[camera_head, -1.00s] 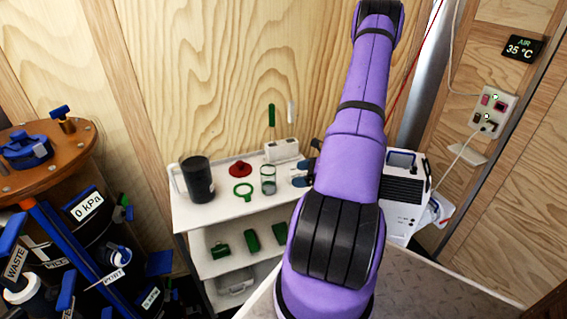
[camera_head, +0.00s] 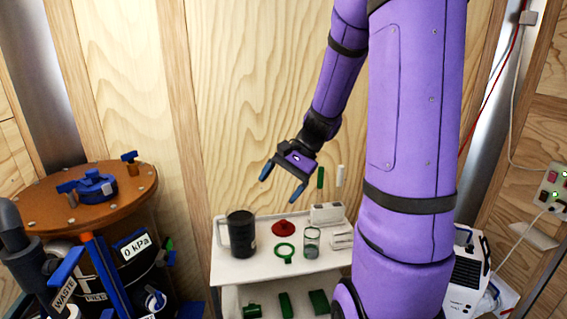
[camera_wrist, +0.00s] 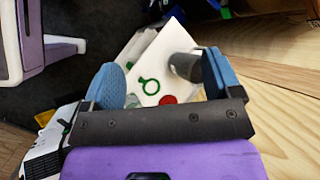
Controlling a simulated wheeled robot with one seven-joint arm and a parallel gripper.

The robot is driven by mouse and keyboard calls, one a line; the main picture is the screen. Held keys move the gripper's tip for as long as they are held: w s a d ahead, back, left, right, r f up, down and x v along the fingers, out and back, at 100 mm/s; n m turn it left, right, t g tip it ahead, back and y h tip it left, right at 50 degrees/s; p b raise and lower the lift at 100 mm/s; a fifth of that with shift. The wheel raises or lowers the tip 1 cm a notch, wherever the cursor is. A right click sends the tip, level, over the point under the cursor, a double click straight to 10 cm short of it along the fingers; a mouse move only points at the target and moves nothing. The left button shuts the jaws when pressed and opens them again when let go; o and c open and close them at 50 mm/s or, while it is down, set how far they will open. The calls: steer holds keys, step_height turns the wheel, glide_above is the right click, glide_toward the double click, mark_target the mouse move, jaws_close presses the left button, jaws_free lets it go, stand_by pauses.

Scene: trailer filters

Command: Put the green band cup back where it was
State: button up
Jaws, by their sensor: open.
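The green band cup (camera_head: 312,242) is a clear glass with a green band, standing upright on the top shelf of a white cart (camera_head: 222,275). It is right of a green ring with a handle (camera_head: 285,253). In the wrist view the cup is mostly hidden behind the left finger. My gripper (camera_head: 279,190) is open and empty, raised above the cart and apart from the cup. Its blue fingers also show in the wrist view (camera_wrist: 162,78), with the cart top between and beyond them.
A black canister (camera_head: 241,234), a red piece (camera_head: 283,228) and a white box (camera_head: 327,213) share the cart top. Green pieces (camera_head: 285,303) lie on the lower shelf. A wooden wall stands behind; a brown round-topped drum (camera_head: 40,200) is at left.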

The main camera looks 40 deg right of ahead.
steer(key=s+a+r+n+t+h, duration=0.2)
steer(key=s+a+r+n+h, duration=0.5)
steer(key=s+a+r+n, duration=0.5)
steer(key=shift+s+a+r+n+t, duration=0.15)
steer(key=shift+s+r+n+t, duration=0.25)
steer(key=shift+s+r, duration=0.8)
